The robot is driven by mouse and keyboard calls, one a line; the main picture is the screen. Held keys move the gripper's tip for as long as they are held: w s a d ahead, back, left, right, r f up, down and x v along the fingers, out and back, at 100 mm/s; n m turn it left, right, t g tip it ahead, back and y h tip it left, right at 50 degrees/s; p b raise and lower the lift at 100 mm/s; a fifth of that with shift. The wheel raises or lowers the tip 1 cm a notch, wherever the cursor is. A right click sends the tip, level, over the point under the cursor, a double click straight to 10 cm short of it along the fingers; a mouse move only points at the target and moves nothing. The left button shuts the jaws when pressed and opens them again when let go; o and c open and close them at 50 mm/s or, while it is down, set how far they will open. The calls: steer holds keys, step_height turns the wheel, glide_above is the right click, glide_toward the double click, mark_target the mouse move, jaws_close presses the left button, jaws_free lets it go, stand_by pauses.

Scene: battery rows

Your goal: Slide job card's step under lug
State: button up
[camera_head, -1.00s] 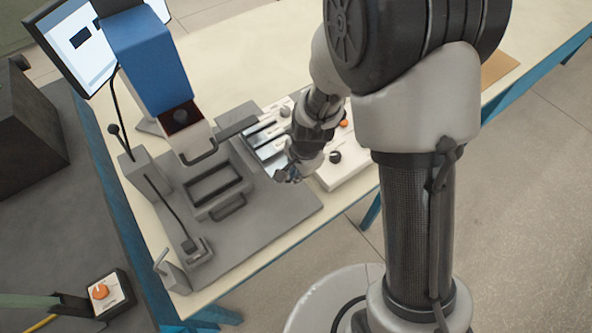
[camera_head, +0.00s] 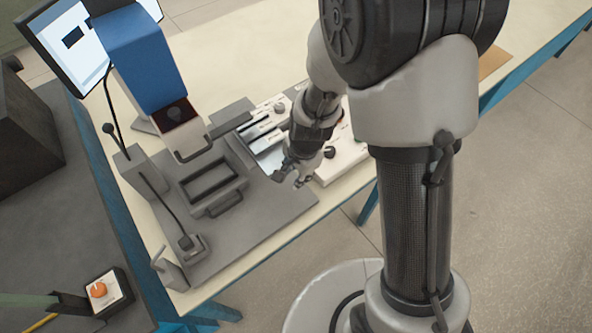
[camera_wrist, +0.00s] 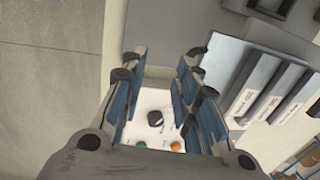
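My gripper (camera_head: 298,180) hangs over the right edge of the grey base plate (camera_head: 262,207), beside the white control panel. In the wrist view my gripper (camera_wrist: 162,75) is open, with a wide gap and nothing between its fingers. Several dark grey bars with white printed labels (camera_wrist: 241,97) stand side by side to the right of the fingers; they also show in the head view (camera_head: 258,128), left of my wrist. A pale bluish flat surface (camera_wrist: 222,62) lies beside them. I cannot tell which piece is the job card or the lug.
The white control panel (camera_head: 340,160) carries a black knob (camera_wrist: 155,118) and green and orange buttons. A blue press head (camera_head: 145,65) stands over the plate, behind a handled frame (camera_head: 212,182). A monitor (camera_head: 62,45) is at the back left. The bench top (camera_head: 230,50) is clear behind.

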step_height(320, 180, up, 20)
steer(key=s+d+p, duration=0.2)
steer(key=p, duration=1.4)
steer(key=shift+s+f, duration=0.25)
steer(key=shift+s, duration=0.05)
stand_by(0.4)
step_height(320, 180, up, 12)
steer(key=s+d, duration=0.1)
steer(key=shift+s, duration=0.4)
steer(key=shift+f, duration=0.2)
